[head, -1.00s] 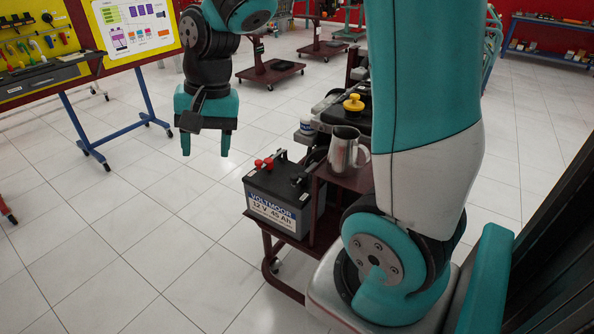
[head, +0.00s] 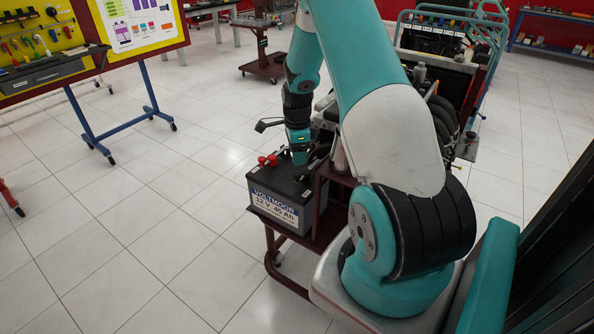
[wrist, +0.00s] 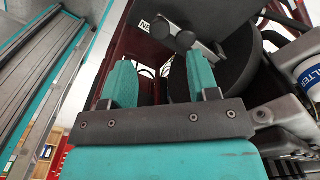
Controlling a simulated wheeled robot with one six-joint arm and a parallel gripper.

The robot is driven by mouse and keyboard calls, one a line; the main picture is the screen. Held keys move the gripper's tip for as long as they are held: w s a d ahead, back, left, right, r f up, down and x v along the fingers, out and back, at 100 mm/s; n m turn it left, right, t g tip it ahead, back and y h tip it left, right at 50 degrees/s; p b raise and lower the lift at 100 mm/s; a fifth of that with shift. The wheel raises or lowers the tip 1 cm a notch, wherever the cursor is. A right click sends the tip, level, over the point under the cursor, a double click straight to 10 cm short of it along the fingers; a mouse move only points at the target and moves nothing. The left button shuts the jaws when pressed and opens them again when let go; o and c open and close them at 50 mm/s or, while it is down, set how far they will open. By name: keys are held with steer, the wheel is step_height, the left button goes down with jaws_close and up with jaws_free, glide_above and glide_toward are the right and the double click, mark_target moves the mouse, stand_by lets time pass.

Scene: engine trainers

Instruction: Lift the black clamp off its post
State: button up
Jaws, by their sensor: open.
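The black clamp (head: 305,179) is a small dark shape on top of the battery (head: 284,205), near its right end. It is hard to make out against the dark battery top, and its post is not clearly visible. My gripper (head: 299,158) is above the battery's back right part, close to the clamp; I cannot tell whether they touch. In the wrist view my gripper (wrist: 162,78) shows two teal fingers apart, with nothing visibly held between them. Grey cylindrical pieces show just beyond the fingertips; I cannot tell what they are.
A metal jug (head: 338,157) is partly hidden behind my arm on the dark red trolley (head: 325,222). A white and blue container (wrist: 312,70) shows at right in the wrist view. The tiled floor left of the battery is clear.

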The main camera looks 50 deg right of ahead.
mark_target(297, 173)
step_height(297, 173, down, 8)
steer(key=shift+r+p, duration=0.25)
steer(key=shift+p, duration=0.05)
jaws_close()
